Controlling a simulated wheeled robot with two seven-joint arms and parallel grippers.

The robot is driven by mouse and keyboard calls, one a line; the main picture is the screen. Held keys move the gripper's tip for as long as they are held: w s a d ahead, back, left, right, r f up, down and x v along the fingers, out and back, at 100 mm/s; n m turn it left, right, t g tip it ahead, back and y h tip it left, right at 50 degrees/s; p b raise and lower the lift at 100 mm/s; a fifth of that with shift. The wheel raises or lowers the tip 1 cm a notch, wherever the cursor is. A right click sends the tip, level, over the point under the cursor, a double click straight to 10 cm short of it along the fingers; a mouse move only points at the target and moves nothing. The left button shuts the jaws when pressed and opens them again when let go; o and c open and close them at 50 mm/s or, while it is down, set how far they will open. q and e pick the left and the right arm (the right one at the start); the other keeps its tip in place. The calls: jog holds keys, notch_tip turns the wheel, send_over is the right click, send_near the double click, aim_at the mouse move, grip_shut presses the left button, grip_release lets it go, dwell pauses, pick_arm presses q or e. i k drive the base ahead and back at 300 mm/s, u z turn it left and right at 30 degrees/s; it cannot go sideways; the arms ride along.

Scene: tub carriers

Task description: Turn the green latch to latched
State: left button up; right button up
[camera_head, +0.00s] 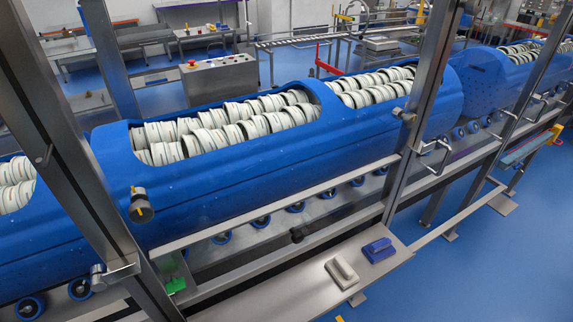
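A small bright green piece (176,285) sits low at the left, beside the foot of the slanted metal post. It is the only bright green part I can make out nearby and may be the green latch. It is too small to tell which way it is turned or whether it is latched. Neither of my grippers is in view, and nothing touches the green piece.
A long blue tub carrier (250,170) holding rows of white rings lies behind metal posts (410,130) with handles. Blue floor (480,270) is open at right.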

aim_at(175, 285)
jog(key=z, duration=0.4)
jog(key=k, duration=0.15)
jog(key=u, duration=1.2)
